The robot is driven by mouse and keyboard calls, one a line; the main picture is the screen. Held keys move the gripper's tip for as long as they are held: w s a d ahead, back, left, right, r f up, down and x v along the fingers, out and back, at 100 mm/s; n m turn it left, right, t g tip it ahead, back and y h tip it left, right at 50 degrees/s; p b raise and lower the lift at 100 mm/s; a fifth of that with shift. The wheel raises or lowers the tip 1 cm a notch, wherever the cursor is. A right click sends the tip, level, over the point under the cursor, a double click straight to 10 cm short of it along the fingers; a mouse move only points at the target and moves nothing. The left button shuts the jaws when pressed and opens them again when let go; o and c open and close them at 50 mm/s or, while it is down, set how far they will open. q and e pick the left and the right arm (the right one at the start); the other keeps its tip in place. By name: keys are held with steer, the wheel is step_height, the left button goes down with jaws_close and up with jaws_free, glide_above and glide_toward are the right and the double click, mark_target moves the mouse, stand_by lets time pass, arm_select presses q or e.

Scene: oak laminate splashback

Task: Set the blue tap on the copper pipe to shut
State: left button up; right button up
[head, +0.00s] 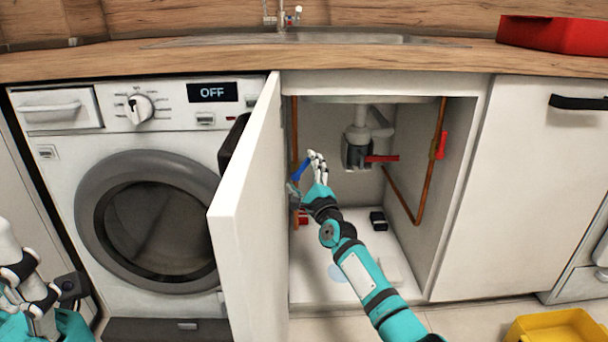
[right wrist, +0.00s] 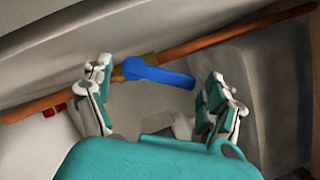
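The blue tap (head: 301,170) is on the copper pipe (head: 294,130) at the left inside the open sink cabinet. Its lever slants away from the pipe, neither clearly along it nor square across it. In the right wrist view the blue lever (right wrist: 160,73) starts at a brass body on the copper pipe (right wrist: 225,40) and points right. My right gripper (head: 307,174) is at the tap, its fingers (right wrist: 160,98) spread either side of the lever; no contact is clear. My left gripper (head: 28,290) is at the lower left, far from the tap, partly cut off.
The open cabinet door (head: 250,200) stands left of my right arm. A red-handled tap (head: 439,146) is on the right pipe, and another red lever (head: 382,158) is by the drain. Small items lie on the cabinet floor. A yellow bin (head: 557,328) stands at the lower right.

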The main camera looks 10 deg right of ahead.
steer(key=shift+o, duration=0.5)
steer(key=shift+s+f, duration=0.1)
steer(key=shift+s, duration=0.1)
steer(key=v, duration=1.1)
steer(key=shift+s, duration=0.3)
